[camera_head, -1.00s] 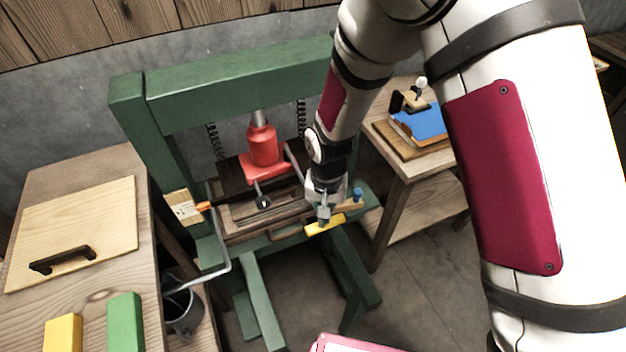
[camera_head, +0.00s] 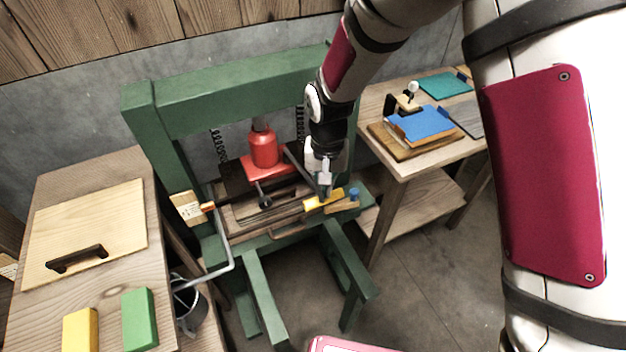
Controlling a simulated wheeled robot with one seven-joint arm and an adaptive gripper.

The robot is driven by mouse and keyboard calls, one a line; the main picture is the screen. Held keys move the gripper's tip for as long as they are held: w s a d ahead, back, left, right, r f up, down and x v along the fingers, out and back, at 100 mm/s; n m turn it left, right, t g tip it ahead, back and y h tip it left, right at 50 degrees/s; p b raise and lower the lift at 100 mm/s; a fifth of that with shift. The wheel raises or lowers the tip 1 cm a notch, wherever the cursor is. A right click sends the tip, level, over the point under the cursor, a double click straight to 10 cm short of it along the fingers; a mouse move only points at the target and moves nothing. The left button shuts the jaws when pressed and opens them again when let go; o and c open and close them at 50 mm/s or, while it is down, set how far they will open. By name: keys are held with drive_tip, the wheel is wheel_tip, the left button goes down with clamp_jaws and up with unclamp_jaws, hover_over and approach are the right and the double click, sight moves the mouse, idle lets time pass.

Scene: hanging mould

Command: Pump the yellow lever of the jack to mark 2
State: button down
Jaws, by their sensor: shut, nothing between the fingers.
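The red jack (camera_head: 264,148) stands in the green press frame (camera_head: 230,92), on a dark moving bed. Its yellow lever (camera_head: 322,201) shows at the front right of the frame, just under my gripper (camera_head: 325,190). My gripper is shut and points down at the lever, touching it or very close above it; I cannot tell which. The fingers hold nothing. A small scale with an orange pointer (camera_head: 208,207) shows on the pale block (camera_head: 187,208) at the left post. Its marks are too small to read.
A wooden table at left (camera_head: 60,292) bears a board with a dark handle, a yellow block (camera_head: 80,330) and a green block (camera_head: 139,319). A side table at right holds a blue folder (camera_head: 422,125). A grey bent handle (camera_head: 229,262) sticks out in front at left.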

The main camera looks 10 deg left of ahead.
drive_tip(key=shift+f+b, duration=0.9)
drive_tip(key=shift+f, duration=3.8)
wheel_tip(320, 180, up, 9)
drive_tip(key=p, duration=0.2)
drive_tip(key=shift+p, duration=0.4)
drive_tip(key=shift+r, duration=0.2)
drive_tip(key=shift+r+p, duration=0.65)
drive_tip(key=shift+r, duration=2.4)
